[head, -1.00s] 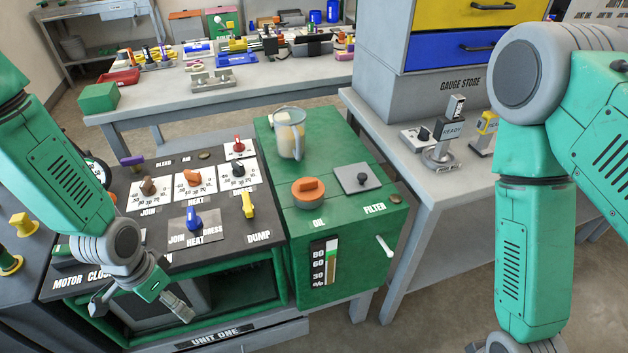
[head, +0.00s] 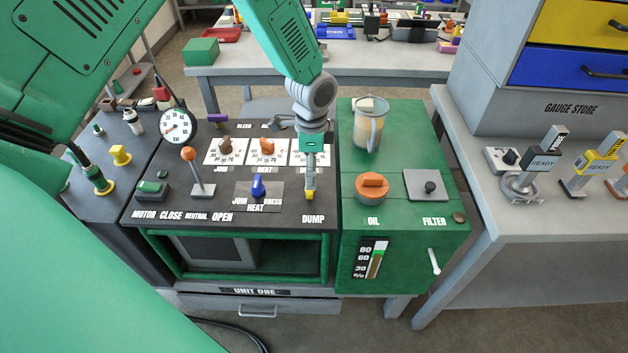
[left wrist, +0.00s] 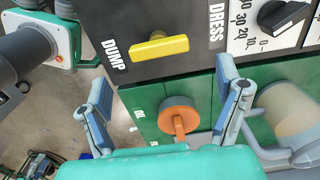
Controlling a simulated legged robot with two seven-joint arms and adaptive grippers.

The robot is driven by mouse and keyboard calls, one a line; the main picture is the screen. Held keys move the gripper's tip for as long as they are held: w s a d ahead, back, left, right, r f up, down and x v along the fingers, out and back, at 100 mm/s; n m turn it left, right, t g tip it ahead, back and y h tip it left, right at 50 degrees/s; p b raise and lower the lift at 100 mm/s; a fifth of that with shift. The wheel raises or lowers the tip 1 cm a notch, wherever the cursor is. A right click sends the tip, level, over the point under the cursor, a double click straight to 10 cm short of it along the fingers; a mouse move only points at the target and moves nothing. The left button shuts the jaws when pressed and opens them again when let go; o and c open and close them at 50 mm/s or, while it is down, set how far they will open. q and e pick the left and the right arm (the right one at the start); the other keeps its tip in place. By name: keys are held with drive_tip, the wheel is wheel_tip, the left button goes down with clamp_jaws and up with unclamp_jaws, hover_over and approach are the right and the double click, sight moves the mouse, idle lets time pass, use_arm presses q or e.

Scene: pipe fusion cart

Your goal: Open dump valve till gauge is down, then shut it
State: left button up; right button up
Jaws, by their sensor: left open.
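The yellow dump valve handle (left wrist: 160,48) sits beside the DUMP label, its length running across the line of lettering. In the head view only part of the handle (head: 310,195) shows below my left gripper (head: 311,172), which points down over it. In the left wrist view the two fingers of my left gripper (left wrist: 165,85) are spread apart, with nothing between them; the handle lies beyond the fingertips. I cannot tell any contact. The round white gauge (head: 177,127) stands at the back left of the panel; its needle is too small to read surely. My right gripper is out of view.
An orange-knobbed lever (head: 195,170) and a blue selector (head: 258,187) stand on the panel left of the handle. The green oil unit (head: 400,240) adjoins on the right, with an orange cap (head: 372,187) and a clear jug (head: 368,127).

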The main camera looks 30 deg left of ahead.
use_arm(q)
wheel_tip(320, 180, down, 5)
drive_tip(key=shift+s, duration=0.15)
drive_tip(key=shift+a+f, duration=0.4)
drive_tip(key=shift+a, duration=0.05)
drive_tip(key=shift+d+r, duration=0.15)
drive_tip(key=shift+d, duration=0.25)
drive_tip(key=c, duration=1.2)
